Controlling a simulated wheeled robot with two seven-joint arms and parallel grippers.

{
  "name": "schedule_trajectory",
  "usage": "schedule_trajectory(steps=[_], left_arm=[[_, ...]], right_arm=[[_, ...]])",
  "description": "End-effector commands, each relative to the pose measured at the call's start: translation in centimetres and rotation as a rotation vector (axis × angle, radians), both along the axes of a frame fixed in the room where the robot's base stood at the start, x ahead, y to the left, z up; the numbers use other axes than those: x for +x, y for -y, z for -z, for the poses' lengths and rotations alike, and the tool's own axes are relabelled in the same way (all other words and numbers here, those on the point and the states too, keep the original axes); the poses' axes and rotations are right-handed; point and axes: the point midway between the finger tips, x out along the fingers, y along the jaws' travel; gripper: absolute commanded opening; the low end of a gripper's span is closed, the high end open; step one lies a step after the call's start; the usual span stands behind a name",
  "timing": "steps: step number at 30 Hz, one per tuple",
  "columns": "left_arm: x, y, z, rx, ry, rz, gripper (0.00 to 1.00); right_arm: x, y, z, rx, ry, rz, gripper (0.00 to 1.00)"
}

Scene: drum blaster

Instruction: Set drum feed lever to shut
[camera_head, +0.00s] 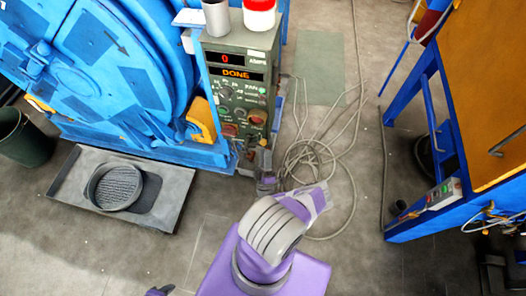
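The green control box (235,44) of the blue drum blaster (130,70) stands at upper centre. Its displays read "0" and "DONE". Its face carries dials, small buttons and red controls (230,130) near the lower edge. I cannot make out which part is the drum feed lever, or its setting. My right gripper (264,160) is at the lower right of the panel, close to its face; whether it touches anything is unclear. Its fingers are small and partly merged with the panel, so their opening cannot be told.
A grey tray (70,185) with a round grate lies on the floor at left, near a dark bin (24,138). Coiled cable (310,155) lies right of the panel. A blue-framed orange machine (490,100) stands at right. A red-and-white container (259,16) sits on the box.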

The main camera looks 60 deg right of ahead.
Motion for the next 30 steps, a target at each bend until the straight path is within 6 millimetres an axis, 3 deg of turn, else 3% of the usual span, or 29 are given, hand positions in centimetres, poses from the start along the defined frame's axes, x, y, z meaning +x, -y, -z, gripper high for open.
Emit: schedule_trajectory(steps=[12,30], left_arm=[[0.0,0.0,0.3,0.000,0.000,0.000,0.43],[0.0,0.0,0.8,0.000,0.000,0.000,0.43]], right_arm=[[-2.3,-1.1,0.7,0.000,-0.004,0.004,0.39],[-2.4,-1.2,0.7,-0.001,-0.004,0.004,0.39]])
